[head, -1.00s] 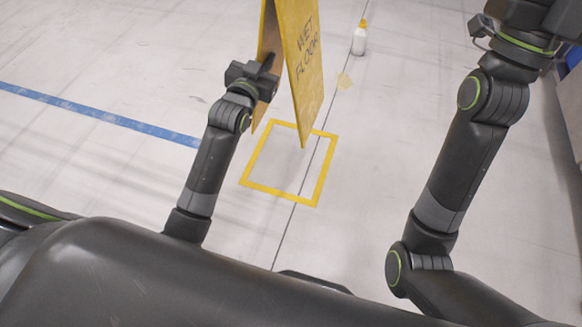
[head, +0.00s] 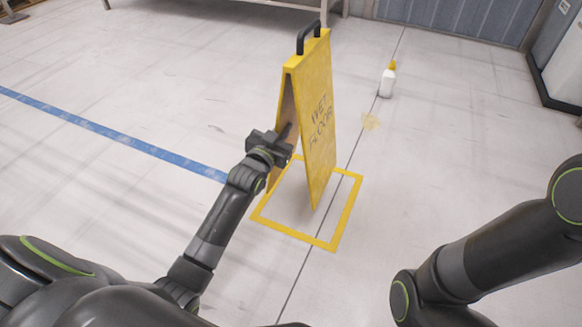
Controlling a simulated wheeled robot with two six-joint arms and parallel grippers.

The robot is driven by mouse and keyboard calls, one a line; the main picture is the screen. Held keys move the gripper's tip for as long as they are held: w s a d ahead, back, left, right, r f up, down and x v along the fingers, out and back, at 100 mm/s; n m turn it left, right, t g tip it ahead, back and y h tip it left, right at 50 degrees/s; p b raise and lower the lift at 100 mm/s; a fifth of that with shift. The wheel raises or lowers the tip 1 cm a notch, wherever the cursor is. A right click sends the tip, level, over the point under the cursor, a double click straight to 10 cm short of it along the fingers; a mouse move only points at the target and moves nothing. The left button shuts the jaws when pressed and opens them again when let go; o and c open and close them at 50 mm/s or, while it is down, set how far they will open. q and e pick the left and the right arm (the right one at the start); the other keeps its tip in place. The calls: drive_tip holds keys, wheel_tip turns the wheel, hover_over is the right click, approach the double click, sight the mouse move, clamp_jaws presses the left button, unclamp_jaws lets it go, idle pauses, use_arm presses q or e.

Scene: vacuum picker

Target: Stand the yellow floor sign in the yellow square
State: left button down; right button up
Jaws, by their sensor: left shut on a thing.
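The yellow floor sign (head: 321,128), an A-frame with a black top handle and "WET FLOOR" on its face, is upright over the yellow square (head: 349,212) taped on the floor. Its near panel's lower corner shows inside the outline. Its other panel's lower end shows near the left side. I cannot tell whether its feet touch the floor. My left gripper (head: 283,140) is shut on the sign's left panel, and its fingertips are partly hidden there. My right arm leaves the picture at the right edge, and its gripper is out of view.
A white bottle with a yellow top (head: 387,82) stands behind the sign to the right. A blue floor stripe (head: 120,135) runs at left. The floor around the square is clear.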

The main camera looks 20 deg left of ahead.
use_arm(q)
wheel_tip(320, 180, down, 8)
drive_tip(key=b, duration=0.5)
drive_tip(key=shift+b, duration=0.35)
drive_tip(key=shift+r, duration=0.1)
drive_tip(key=c, duration=1.8)
unclamp_jaws()
drive_tip(key=shift+f, duration=0.25)
drive_tip(key=shift+c, duration=0.2)
drive_tip(key=o, duration=0.3)
drive_tip(key=shift+r, duration=0.15)
